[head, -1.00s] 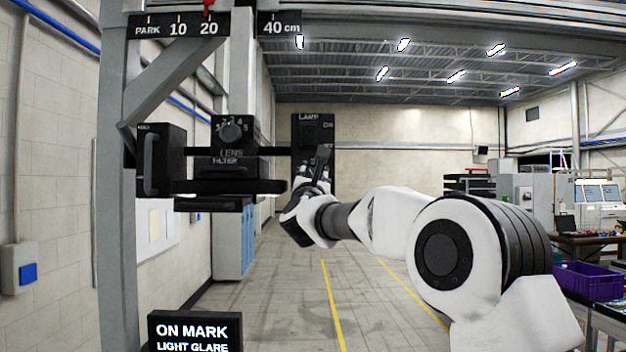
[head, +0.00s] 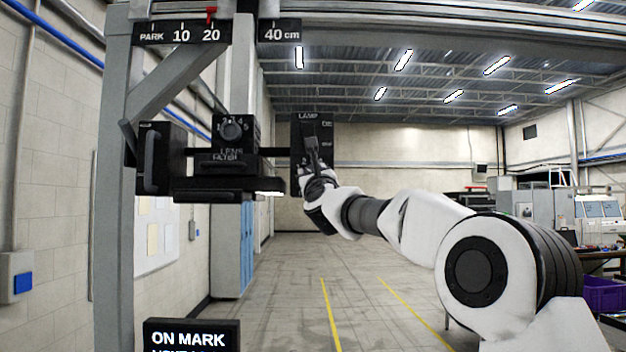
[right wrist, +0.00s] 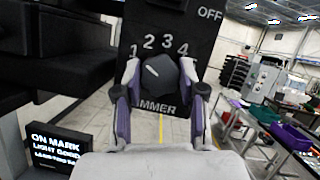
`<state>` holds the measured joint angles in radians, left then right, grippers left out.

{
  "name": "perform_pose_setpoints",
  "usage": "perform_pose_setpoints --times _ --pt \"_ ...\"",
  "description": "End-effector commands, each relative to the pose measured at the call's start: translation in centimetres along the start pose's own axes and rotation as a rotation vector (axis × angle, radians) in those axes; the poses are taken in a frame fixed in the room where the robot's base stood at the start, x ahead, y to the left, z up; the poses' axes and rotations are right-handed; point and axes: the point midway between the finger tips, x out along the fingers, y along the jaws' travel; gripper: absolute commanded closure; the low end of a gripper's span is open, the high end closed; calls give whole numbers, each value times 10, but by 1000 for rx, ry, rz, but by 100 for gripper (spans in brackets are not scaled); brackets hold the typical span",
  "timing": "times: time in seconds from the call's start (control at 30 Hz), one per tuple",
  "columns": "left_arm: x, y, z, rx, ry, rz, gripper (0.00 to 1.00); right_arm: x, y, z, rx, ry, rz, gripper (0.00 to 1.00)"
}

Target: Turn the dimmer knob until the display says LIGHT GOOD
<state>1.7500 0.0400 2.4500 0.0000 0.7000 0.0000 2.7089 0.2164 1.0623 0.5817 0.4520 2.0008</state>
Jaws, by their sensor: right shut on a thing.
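The black dimmer knob (right wrist: 160,74) sits on the lamp panel (right wrist: 198,30) between my right gripper's two fingers in the right wrist view. Its white pointer mark points up-left, toward the 1 and 2 of the scale. My right gripper (right wrist: 159,82) is shut on the knob. In the head view the right gripper (head: 314,162) is in front of the lower lamp panel (head: 308,123) and hides the knob. The display (right wrist: 54,146) reads ON MARK and LIGHT GOOD in the right wrist view; its lowest line is unclear. The head view cuts the display (head: 192,336) off below ON MARK. My left gripper is out of view.
The lens and filter unit (head: 229,158) hangs left of the lamp panel on a grey post (head: 116,220). A ruler plate (head: 181,33) with a red pointer (head: 211,13) is above. Benches with bins (right wrist: 290,135) stand at the right. The floor behind is open.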

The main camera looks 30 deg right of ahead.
Motion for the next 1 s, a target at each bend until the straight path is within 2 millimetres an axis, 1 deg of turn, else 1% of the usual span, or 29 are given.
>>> perform_pose_setpoints --times 0.4,0.43,0.47,0.5,0.83,0.93,1.0 --pt "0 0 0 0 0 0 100 0 0 1 -12 -1 4 95" --pt "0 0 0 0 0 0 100 0 0 1 -12 -1 4 53" --pt "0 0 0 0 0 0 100 0 0 1 -11 -1 4 42" --pt "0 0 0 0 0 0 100 0 0 1 -11 -1 4 35" --pt "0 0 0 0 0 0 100 -2 0 1 -11 0 4 35" --pt "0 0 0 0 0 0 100 -10 0 1 -11 0 5 35" --pt "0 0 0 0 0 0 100 -20 0 1 -11 1 6 35"
